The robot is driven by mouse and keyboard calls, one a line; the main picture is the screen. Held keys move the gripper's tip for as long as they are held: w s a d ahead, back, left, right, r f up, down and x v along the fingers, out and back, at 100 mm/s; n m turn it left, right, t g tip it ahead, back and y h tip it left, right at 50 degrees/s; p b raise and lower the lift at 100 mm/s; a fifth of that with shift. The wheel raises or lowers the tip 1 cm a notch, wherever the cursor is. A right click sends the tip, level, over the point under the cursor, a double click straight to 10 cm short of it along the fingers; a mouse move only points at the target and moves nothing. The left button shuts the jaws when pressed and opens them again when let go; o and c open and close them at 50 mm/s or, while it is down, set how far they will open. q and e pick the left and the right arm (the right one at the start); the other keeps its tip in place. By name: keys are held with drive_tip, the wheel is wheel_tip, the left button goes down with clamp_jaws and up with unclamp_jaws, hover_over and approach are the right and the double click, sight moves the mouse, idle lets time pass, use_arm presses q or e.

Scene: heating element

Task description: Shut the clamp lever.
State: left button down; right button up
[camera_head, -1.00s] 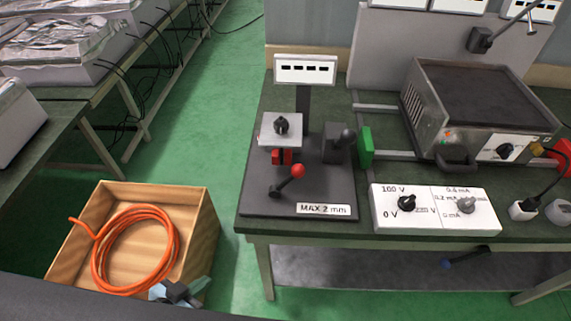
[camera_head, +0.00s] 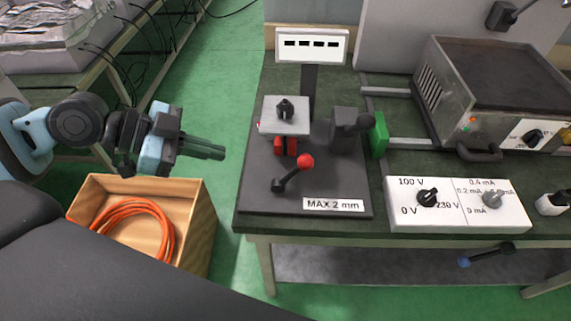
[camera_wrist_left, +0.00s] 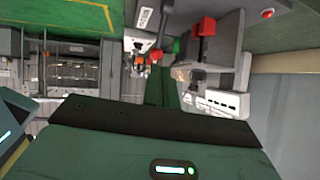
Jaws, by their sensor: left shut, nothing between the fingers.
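The clamp lever (camera_head: 292,174) is a black bar with a red ball knob, on the dark base plate (camera_head: 258,201) at the table's front left. It slants up to the right, with the knob at its upper end. Behind it a red clamp block (camera_head: 286,145) sits under a light square plate (camera_head: 284,128) with a black knob on top. My left gripper (camera_head: 222,152) is left of the table, above the floor and box, pointing right, shut and empty. It is apart from the lever. In the left wrist view red parts of the apparatus (camera_wrist_left: 205,28) show. My right gripper is out of view.
A wooden box (camera_head: 196,215) with a coiled orange hose stands below my left arm. A white control box (camera_head: 460,218) and a metal hotplate (camera_head: 495,85) are on the table to the right. A lever with a blue knob (camera_head: 487,255) shows below the tabletop.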

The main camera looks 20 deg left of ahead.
use_arm(q)
drive_tip(key=shift+d, duration=0.65)
drive_tip(key=p, duration=0.1)
approach(294, 172)
drive_tip(key=x, duration=0.5)
drive_tip(key=shift+w+f, duration=0.1)
drive_tip(key=shift+w, duration=0.15)
drive_tip(key=shift+w+d+f, duration=0.25)
drive_tip(key=shift+d+f, duration=0.15)
drive_tip(key=shift+d, duration=0.05)
drive_tip(key=shift+w+d+f+p, duration=0.2)
drive_tip(key=shift+d+p, duration=0.1)
drive_tip(key=shift+d, duration=0.35)
drive_tip(key=shift+s, duration=0.1)
drive_tip(key=shift+f, duration=0.15)
